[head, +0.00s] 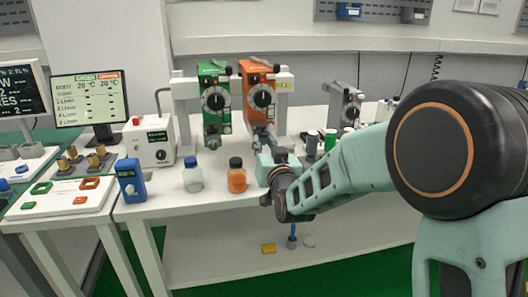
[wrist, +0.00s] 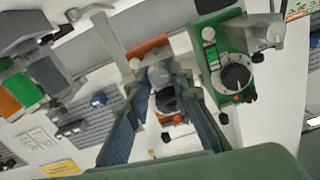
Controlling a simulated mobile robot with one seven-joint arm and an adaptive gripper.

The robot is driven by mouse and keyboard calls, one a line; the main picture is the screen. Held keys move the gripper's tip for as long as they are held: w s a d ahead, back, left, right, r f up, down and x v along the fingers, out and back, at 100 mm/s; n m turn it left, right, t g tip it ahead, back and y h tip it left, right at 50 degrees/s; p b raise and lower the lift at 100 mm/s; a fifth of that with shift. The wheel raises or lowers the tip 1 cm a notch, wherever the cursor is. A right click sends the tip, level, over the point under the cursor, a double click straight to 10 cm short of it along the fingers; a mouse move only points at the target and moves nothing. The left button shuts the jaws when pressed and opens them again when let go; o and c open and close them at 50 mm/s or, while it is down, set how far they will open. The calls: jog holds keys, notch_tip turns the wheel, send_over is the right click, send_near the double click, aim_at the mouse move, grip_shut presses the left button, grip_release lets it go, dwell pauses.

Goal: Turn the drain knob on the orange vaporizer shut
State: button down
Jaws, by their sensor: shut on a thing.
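The orange vaporizer (head: 258,78) hangs on the back rail, with a black dial on its front. In the wrist view the orange vaporizer (wrist: 150,45) shows between my fingers, partly covered by them. My gripper (head: 262,137) is at the lower front of this vaporizer in the head view. In the wrist view my gripper (wrist: 162,78) has its two fingers on either side of a small grey part. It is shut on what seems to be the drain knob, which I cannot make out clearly. My gripper hides the knob's angle in the head view.
The green vaporizer (head: 214,95) hangs close on the left, also in the wrist view (wrist: 235,72). An orange-liquid bottle (head: 237,180) and a clear bottle (head: 193,180) stand on the white table (head: 215,215) below. A grey device (head: 346,105) is on the right.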

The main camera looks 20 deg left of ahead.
jog(key=shift+m+b, duration=0.3)
jog(key=shift+m, duration=0.1)
jog(key=c, duration=1.7)
grip_release()
jog(key=shift+s, duration=0.1)
jog(key=v, duration=1.2)
